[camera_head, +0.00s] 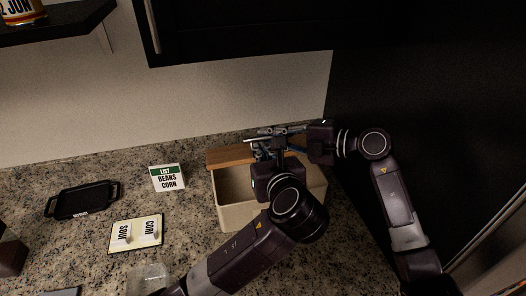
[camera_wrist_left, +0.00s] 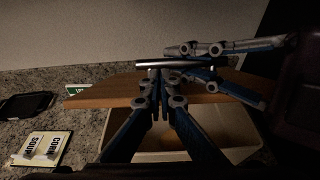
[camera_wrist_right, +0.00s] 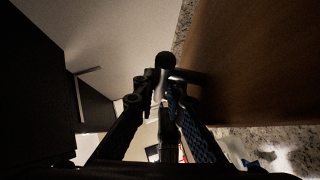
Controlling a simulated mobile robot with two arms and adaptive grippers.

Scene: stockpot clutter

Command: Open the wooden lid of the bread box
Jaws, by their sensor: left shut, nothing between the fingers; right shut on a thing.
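The cream bread box (camera_head: 229,211) stands against the back wall, with its front part open and its inside visible. Its wooden lid (camera_head: 231,156) lies over the back part; it also shows in the left wrist view (camera_wrist_left: 105,93). A metal bar handle (camera_wrist_left: 150,64) is on the lid. My right gripper (camera_head: 284,132) is shut on the handle; the bar's round end shows between its fingers in the right wrist view (camera_wrist_right: 166,62). My left gripper (camera_head: 262,150) is shut and empty, its tips at the lid's front edge; I cannot tell whether they touch it.
A list card (camera_head: 167,178) stands left of the box. A board with soup and corn labels (camera_head: 136,234) and a black tray (camera_head: 82,200) lie further left. A dark cabinet (camera_head: 230,30) hangs above, and a dark tall panel (camera_head: 420,90) is close on the right.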

